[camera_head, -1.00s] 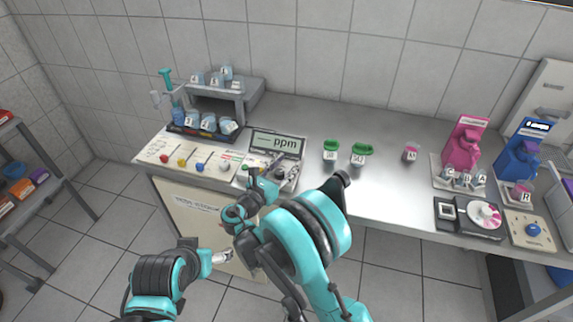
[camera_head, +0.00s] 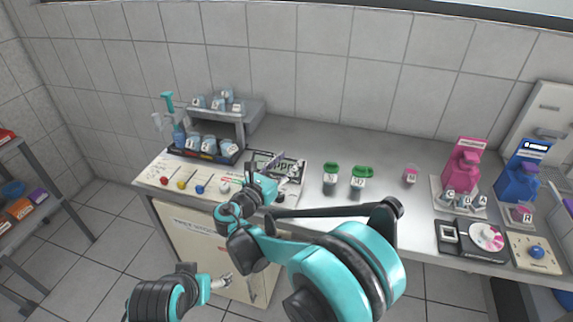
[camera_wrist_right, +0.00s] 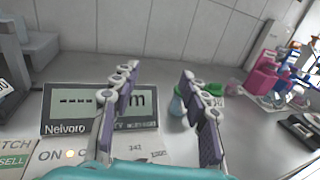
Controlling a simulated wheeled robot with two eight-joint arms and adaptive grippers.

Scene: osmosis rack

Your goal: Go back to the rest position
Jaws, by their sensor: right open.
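My right gripper (camera_head: 283,162) is above the near edge of the bench, in front of the meter's display (camera_head: 262,158), and hides part of it. In the right wrist view its two purple-grey fingers (camera_wrist_right: 160,76) stand apart with nothing between them. My left gripper (camera_head: 222,283) is low in front of the cabinet under the bench, below the bench top. It is small in the picture, so its jaw opening is unclear.
Two green-capped cups (camera_head: 331,178) stand right of the display. A sloped panel with coloured knobs (camera_head: 182,183) lies left. The bench middle behind the cups is clear.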

